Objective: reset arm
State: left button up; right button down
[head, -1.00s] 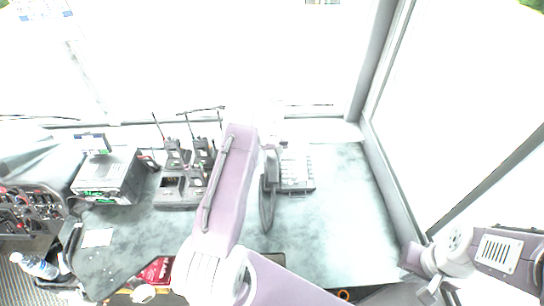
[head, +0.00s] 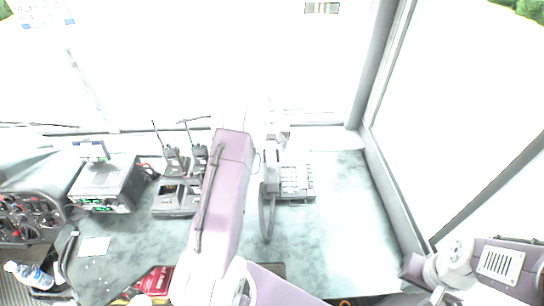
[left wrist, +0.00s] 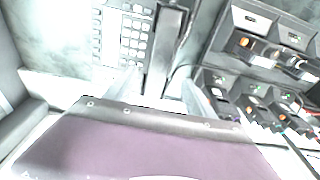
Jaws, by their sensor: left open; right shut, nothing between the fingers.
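My left arm rises through the middle of the head view, over the teal dashboard (head: 340,230). My left gripper (head: 274,138) is at its far end, washed out against the bright window and partly hidden by the arm. In the left wrist view its two pale fingers (left wrist: 160,90) stand apart with nothing held. My right gripper (head: 440,291) is low at the bottom right, small and partly cut off, shut and empty.
Handheld radios in chargers (head: 177,196) stand left of my left arm; charger units (left wrist: 262,40) show at right in the wrist view. A radio box (head: 106,186), gauges (head: 22,215) and a bottle (head: 30,275) are further left. The dashboard right of the phone is clear, up to the window frame (head: 395,195).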

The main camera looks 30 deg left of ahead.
pick_arm(q)
jog(key=shift+w, duration=0.1)
jog(key=d+r+m, duration=0.1)
jog(key=d+r, duration=0.5)
jog(key=r, duration=0.1)
jog(key=s+d+r+m+t, duration=0.1)
jog(key=s+d+m, duration=0.1)
jog(key=s+d, duration=0.4)
jog(key=s+d+f+m, duration=0.1)
jog(key=s+f, duration=0.2)
jog(key=s, duration=0.6)
jog(key=s+d+f+m+g+h, duration=0.1)
jog(key=s+f+m, duration=0.1)
jog(key=s, duration=0.7)
jog(key=shift+s+d+f, duration=0.25)
jog(key=shift+d+f, duration=0.1)
jog(key=shift+f, duration=0.5)
